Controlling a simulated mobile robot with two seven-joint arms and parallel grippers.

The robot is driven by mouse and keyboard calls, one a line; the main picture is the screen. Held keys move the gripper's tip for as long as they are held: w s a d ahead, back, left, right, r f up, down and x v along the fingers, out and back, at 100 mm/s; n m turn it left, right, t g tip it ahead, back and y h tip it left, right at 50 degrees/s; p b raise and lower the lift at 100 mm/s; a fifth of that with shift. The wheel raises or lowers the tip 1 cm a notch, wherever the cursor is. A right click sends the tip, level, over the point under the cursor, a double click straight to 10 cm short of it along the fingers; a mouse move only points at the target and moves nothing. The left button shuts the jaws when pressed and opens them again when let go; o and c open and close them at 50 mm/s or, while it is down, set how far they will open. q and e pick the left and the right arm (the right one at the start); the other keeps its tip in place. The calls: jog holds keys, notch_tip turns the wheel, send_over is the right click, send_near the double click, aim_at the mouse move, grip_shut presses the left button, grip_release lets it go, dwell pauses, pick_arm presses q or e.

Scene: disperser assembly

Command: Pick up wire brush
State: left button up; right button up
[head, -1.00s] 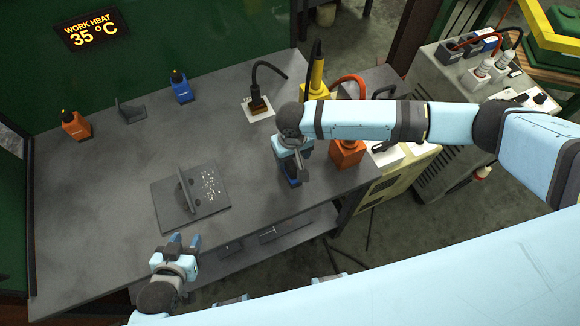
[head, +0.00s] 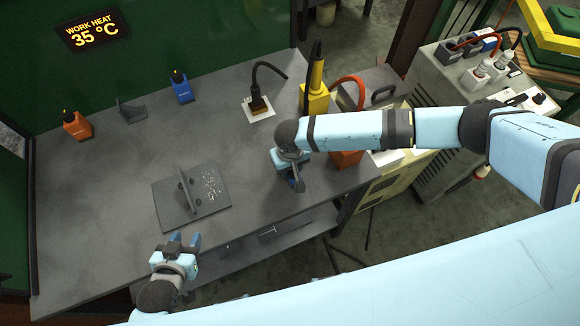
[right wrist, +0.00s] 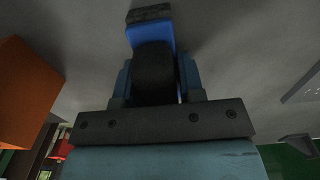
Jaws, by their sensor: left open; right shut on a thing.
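My right gripper (head: 292,173) is over the right front part of the workbench. In the right wrist view its fingers (right wrist: 157,80) are shut on a blue thing with a black middle and a dark rough end, which looks like the wire brush (right wrist: 150,33). In the head view the brush is mostly hidden by the gripper. Whether it touches the bench is hard to tell. My left gripper (head: 184,241) is open and empty at the front edge of the bench.
A dark plate with an upright fin (head: 165,202) and pale specks lies mid-bench. An orange bottle (head: 76,126) and a blue bottle (head: 181,87) stand at the back. A yellow tool (head: 316,97) and an orange block (head: 346,160) are near my right arm.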

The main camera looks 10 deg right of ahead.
jog(key=shift+r, duration=0.15)
notch_tip(320, 180, up, 20)
jog(key=shift+b, duration=0.3)
